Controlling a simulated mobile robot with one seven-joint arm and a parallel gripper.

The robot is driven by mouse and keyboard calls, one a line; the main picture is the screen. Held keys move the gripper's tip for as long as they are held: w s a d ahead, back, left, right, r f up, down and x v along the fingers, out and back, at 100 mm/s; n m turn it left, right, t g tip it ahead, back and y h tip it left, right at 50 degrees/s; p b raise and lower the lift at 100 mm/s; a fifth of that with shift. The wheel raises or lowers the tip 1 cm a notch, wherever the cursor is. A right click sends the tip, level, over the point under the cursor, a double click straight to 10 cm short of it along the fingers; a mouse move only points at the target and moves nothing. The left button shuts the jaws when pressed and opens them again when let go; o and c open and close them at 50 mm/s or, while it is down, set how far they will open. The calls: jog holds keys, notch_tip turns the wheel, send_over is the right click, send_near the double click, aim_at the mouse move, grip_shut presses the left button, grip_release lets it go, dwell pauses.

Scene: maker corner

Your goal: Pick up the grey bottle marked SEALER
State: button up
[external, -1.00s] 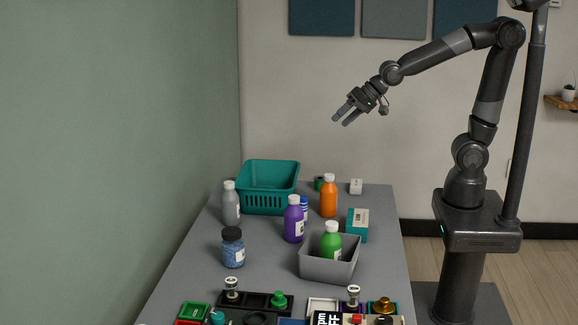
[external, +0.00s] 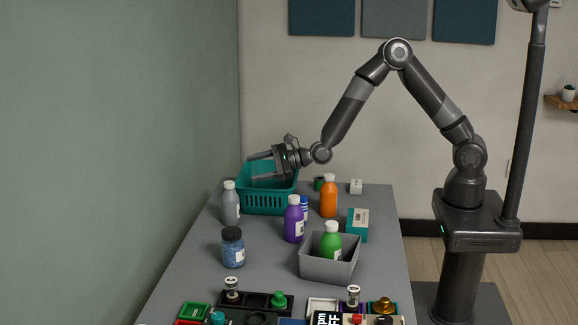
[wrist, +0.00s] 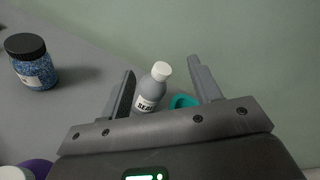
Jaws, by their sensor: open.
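The grey bottle marked SEALER (external: 231,205) has a white cap and stands upright at the table's left edge, left of the teal basket. In the wrist view the bottle (wrist: 151,92) shows between my two fingers, its label partly readable and its lower part hidden by my gripper body. My gripper (external: 260,167) is open and empty, above the teal basket, to the right of the bottle and higher than its cap. In the wrist view the open fingers of my gripper (wrist: 163,82) are spread on either side of the bottle, without visible contact.
The teal basket (external: 266,203) stands right beside the bottle, and the green wall (external: 120,150) is close on its left. A jar of blue beads (external: 233,253), a purple bottle (external: 293,222) and an orange bottle (external: 328,198) stand nearby. A grey bin (external: 325,268) holds a green bottle (external: 330,244).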

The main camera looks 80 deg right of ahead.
aim_at(230, 203)
jog(key=shift+w+d+f+m+t+h, duration=0.1)
jog(key=shift+w+f+m+t+h, duration=0.3)
jog(key=shift+w+f+m, duration=0.85)
jog(key=shift+w+a+f+m+t+h, duration=0.15)
jog(key=shift+w+f+m+t, duration=0.3)
jog(key=shift+w+f+m, duration=0.85)
jog(key=shift+w+d+f+m+t+h, duration=0.15)
jog(key=shift+w+f+m+t+h, duration=0.45)
jog(key=shift+w+m, duration=1.1)
jog(key=shift+s+f+y, duration=0.2)
jog(key=shift+y, duration=0.05)
jog(key=shift+c, duration=0.3)
grip_shut()
